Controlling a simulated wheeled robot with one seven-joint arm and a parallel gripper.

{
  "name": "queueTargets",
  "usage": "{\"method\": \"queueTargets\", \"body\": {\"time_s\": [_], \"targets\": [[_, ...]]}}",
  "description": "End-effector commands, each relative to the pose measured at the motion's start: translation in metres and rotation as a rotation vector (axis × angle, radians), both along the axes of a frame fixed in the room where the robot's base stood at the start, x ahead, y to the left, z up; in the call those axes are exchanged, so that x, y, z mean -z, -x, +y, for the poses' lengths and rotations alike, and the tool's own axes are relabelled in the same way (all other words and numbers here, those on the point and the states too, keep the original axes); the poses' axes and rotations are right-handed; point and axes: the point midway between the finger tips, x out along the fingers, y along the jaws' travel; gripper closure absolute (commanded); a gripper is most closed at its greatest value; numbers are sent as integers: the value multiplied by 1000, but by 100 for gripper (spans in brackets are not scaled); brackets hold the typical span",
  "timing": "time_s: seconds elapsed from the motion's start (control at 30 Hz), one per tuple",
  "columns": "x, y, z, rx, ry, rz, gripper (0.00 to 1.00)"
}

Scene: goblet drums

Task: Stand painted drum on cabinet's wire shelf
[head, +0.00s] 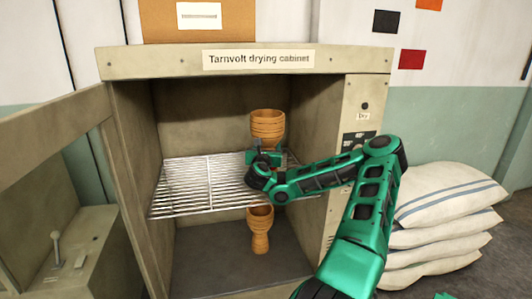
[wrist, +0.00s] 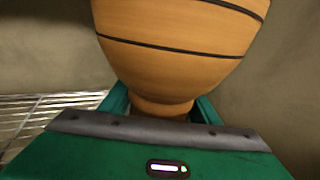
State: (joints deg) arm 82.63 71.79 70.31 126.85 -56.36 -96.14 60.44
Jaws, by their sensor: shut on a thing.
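The painted drum (head: 267,126), an orange-brown goblet with thin dark bands, is upright inside the open cabinet (head: 125,140), bowl up. My gripper (head: 264,157) is shut on its narrow waist. In the wrist view the drum's bowl (wrist: 180,45) rises between the green fingers (wrist: 162,108). The wire shelf (head: 185,190) spans the cabinet at mid height, and the drum is over its right part. The gripper and arm hide the drum's foot, so I cannot tell whether it touches the wires. The shelf's wires also show in the wrist view (wrist: 35,112).
A similar goblet drum (head: 260,230) stands on the cabinet floor below the shelf. The cabinet door (head: 50,125) is swung open to the left. The left part of the shelf is bare. Stacked sacks (head: 445,205) lie right of the cabinet.

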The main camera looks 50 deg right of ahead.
Motion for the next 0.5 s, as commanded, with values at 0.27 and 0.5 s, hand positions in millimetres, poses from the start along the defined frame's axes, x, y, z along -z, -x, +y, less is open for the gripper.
{"method": "queueTargets", "body": {"time_s": [0.27, 0.5], "targets": [[20, 0, 0, 0, 2, -1, 86], [20, 0, 0, 0, 1, -2, 86]]}}
